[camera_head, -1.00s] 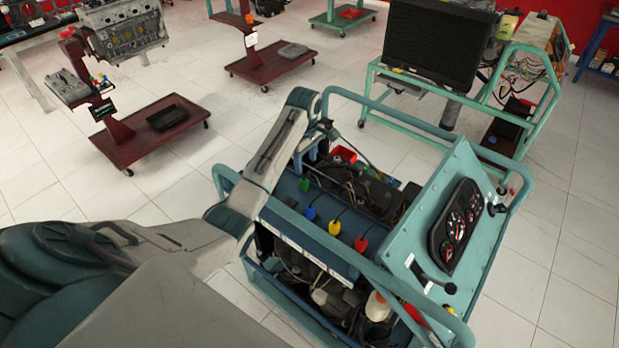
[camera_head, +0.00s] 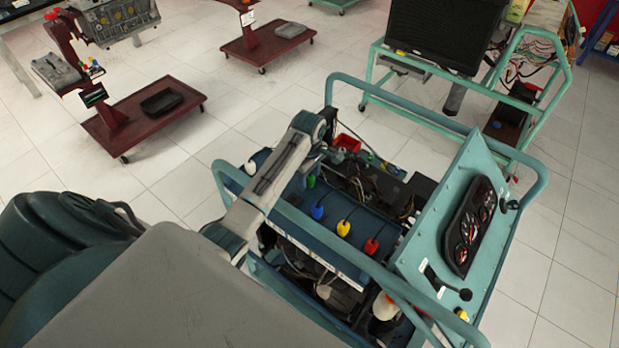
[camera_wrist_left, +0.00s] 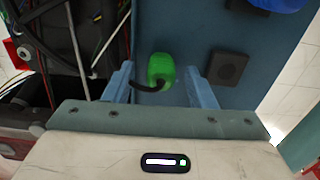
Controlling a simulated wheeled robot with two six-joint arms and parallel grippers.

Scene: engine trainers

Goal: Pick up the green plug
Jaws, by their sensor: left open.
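The green plug (camera_head: 311,181) sits on the blue panel of the engine stand, at the far end of a row of coloured plugs. In the left wrist view, the green plug (camera_wrist_left: 161,69) has a dark cable curving off to its left. My left gripper (camera_wrist_left: 160,80) is open, with one blue finger on each side of the plug. Neither finger visibly touches it. In the head view my left arm reaches over the stand, and the gripper (camera_head: 317,155) is just behind the plug, partly hidden by the wrist. My right gripper is not in view.
Blue (camera_head: 317,212), yellow (camera_head: 343,228) and red (camera_head: 371,246) plugs line the same panel. Teal tube rails (camera_head: 340,262) and a gauge panel (camera_head: 455,225) surround it. A black square fitting (camera_wrist_left: 228,67) lies right of the open finger. Cables run at left.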

